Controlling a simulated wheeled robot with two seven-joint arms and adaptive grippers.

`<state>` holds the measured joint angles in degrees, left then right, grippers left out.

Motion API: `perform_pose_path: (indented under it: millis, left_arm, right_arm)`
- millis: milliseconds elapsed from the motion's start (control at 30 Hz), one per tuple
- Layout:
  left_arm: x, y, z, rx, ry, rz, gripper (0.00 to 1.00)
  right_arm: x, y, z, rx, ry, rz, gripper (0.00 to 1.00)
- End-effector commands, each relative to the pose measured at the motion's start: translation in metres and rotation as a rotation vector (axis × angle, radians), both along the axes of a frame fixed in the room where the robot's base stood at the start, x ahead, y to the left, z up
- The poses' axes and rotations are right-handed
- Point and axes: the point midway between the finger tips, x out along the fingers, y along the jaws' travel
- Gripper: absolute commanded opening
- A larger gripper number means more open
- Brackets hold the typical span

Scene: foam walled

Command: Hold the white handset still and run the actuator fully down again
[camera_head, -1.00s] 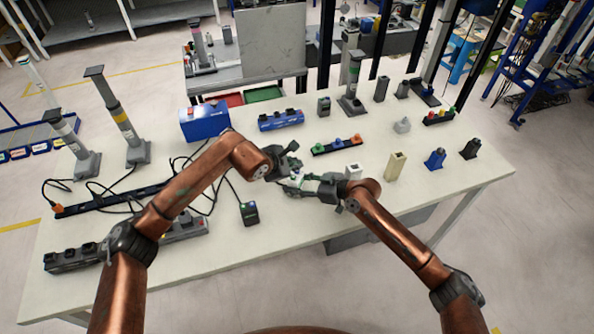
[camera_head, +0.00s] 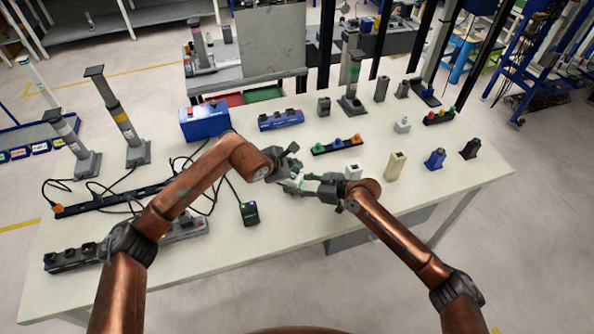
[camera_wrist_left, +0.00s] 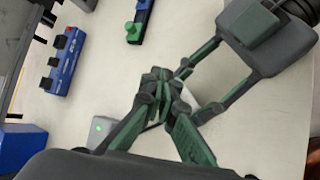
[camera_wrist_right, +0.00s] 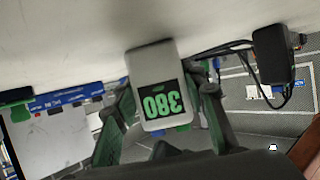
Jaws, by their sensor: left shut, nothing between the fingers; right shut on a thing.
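The white handset shows in the right wrist view (camera_wrist_right: 150,62) with a black display reading 380 in green, upside down there. My right gripper (camera_head: 300,186) is shut on it above the table. My left gripper (camera_head: 294,170) is shut and empty, close beside the right gripper's fingers. The left wrist view shows its fingertips (camera_wrist_left: 158,82) together; whether they touch the handset is unclear. Two tall grey columns, one nearer the middle (camera_head: 118,115) and one further left (camera_head: 72,138), stand at the table's left. Another column (camera_head: 353,82) stands at the back. Which is the actuator is unclear.
A blue box (camera_head: 205,122), a blue socket strip (camera_head: 281,119) and a strip with coloured knobs (camera_head: 337,145) lie behind my grippers. A black box (camera_head: 249,213) is in front. Cables lie to the left. A beige block (camera_head: 395,166) stands right.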

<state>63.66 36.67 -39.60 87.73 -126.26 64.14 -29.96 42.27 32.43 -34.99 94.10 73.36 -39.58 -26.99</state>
Motion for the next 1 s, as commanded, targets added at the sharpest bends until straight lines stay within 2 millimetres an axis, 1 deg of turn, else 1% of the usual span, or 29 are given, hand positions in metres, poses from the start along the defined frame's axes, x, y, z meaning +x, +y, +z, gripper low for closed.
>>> perform_pose_path:
  millis: [100,467,1000]
  left_arm:
    - [-0.0001,0.0003,-0.003,0.001,0.0,0.001,0.0]
    - [0.0,0.0003,-0.0034,0.0,0.0,0.0,0.0]
    - [0.0,0.0003,-0.0095,0.001,0.0,0.001,0.0]
  right_arm:
    - [-0.0001,0.0,0.0,0.0,0.0,0.0,0.11]
    - [-0.0001,0.0,0.0,0.0,0.0,0.0,0.11]
    - [-0.0001,0.0,0.0,0.0,0.0,0.0,0.11]
